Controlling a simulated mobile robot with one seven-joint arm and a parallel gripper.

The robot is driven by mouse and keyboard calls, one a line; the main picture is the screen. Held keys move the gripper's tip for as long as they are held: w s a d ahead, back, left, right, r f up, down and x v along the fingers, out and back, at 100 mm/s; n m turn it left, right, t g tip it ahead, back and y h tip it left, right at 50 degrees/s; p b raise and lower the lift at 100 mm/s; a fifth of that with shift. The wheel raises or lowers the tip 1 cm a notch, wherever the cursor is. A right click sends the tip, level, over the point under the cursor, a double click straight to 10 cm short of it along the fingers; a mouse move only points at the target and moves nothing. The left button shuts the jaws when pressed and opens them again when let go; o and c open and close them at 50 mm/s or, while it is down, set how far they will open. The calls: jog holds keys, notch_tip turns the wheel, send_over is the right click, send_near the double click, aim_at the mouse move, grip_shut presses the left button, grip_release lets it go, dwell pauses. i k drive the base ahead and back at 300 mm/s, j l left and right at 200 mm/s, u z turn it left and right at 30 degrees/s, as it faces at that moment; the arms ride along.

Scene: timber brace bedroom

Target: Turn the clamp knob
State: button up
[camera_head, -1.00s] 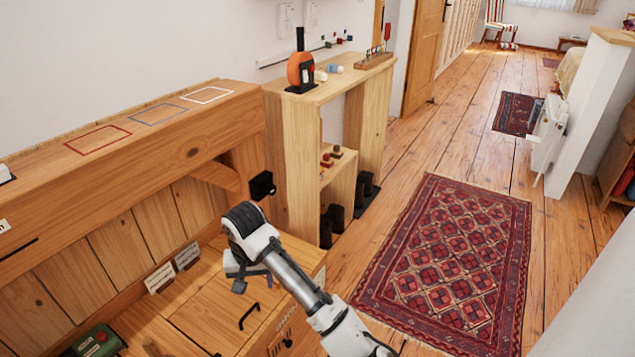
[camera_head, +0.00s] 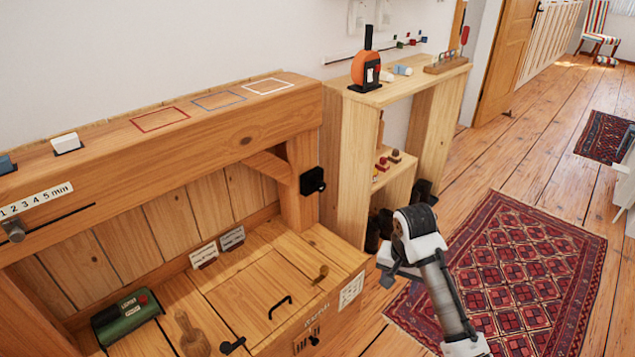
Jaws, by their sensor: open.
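No part in view is clearly labelled as the clamp knob. A grey round knob (camera_head: 13,231) sits under the millimetre scale (camera_head: 38,200) on the beam at the far left. A black block-like fitting (camera_head: 313,181) is on the bench's right post. My gripper (camera_head: 388,272) is at the end of my white and grey arm, right of the bench and in front of the shelf in the picture. It is open, apart from both parts, and I see nothing held. Its fingers are small and partly hidden by my wrist.
The wooden bench (camera_head: 235,262) has a lid with a black handle (camera_head: 280,307), a green box (camera_head: 125,318) and a wooden handle-like piece (camera_head: 190,334). A shelf (camera_head: 345,150) stands beside it. Free floor with a red rug (camera_head: 520,265) lies to the right.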

aim_at(320, 187)
jog(key=i, duration=0.95)
jog(key=l+z, duration=0.05)
jog(key=l, duration=0.05)
